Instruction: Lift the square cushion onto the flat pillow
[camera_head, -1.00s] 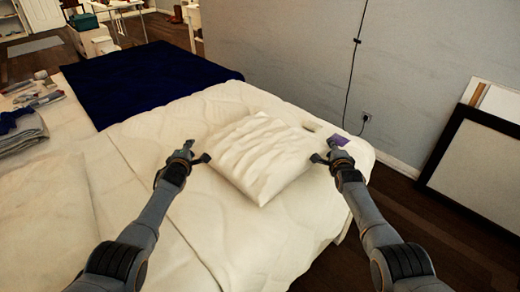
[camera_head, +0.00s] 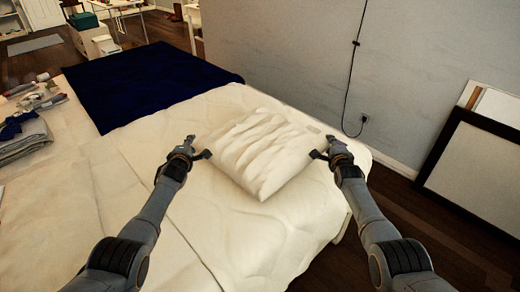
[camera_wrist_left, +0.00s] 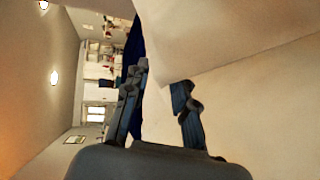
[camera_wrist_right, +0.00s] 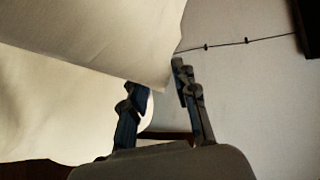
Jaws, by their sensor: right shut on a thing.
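The square cushion (camera_head: 262,155) is white and wrinkled, near the middle of the bed in the head view. My right gripper (camera_head: 325,150) is shut on its right corner. The right wrist view shows the cushion's corner (camera_wrist_right: 120,45) between the fingers (camera_wrist_right: 160,82). My left gripper (camera_head: 198,148) is at the cushion's left corner. In the left wrist view the cushion's corner (camera_wrist_left: 190,40) reaches between the spread fingers (camera_wrist_left: 160,80); I cannot tell whether they press on it. I cannot make out the flat pillow from the pale bedding.
The white bed (camera_head: 150,140) carries a dark blue blanket (camera_head: 145,82) at the far left. Folded grey cloth (camera_head: 25,140) lies at the left edge. A wall (camera_head: 300,50) stands behind the bed, and a dark-framed board (camera_head: 475,170) leans at the right.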

